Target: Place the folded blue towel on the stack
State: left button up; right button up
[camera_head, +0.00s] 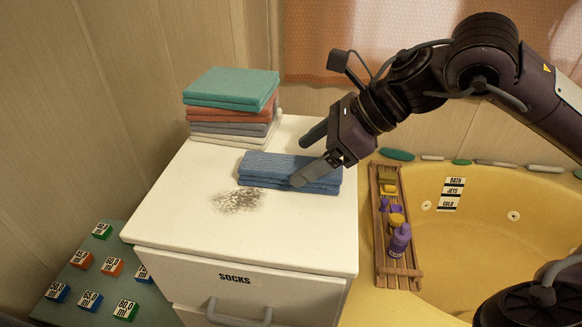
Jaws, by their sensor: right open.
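The folded blue towel (270,167) lies flat on the white dresser top, near its right side. The stack of folded towels (233,103) stands behind it to the left at the back of the dresser, with teal on top, then rust, grey and whitish layers. My right gripper (305,160) is open over the right part of the blue towel, its fingers apart. The near finger overlaps the towel's front right in the picture; whether it touches the towel I cannot tell. No left gripper shows.
The white dresser (185,195) has a dark speckled patch (238,201) in front of the blue towel. A wooden rack (385,268) with a purple bottle (400,240) spans the yellow tub (480,235) at right. A low board with labelled blocks (112,266) stands at lower left.

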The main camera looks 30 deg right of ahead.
aim_at(293, 164)
jog(key=p+x, duration=0.1)
jog(key=x, duration=0.2)
jog(key=shift+w+a+f+p, duration=0.15)
jog(key=shift+a+p, duration=0.15)
jog(key=shift+p, duration=0.05)
jog(key=shift+w+a+f, duration=0.15)
jog(key=shift+w+f, duration=0.05)
jog(key=shift+f, duration=0.1)
jog(key=shift+s, duration=0.1)
jog(key=shift+c, duration=0.5)
jog(key=c, duration=1.1)
notch_tip(293, 164, up, 9)
jog(key=shift+f+p, duration=0.1)
jog(key=shift+p, duration=0.7)
notch_tip(293, 164, up, 11)
jog(key=p, duration=0.6)
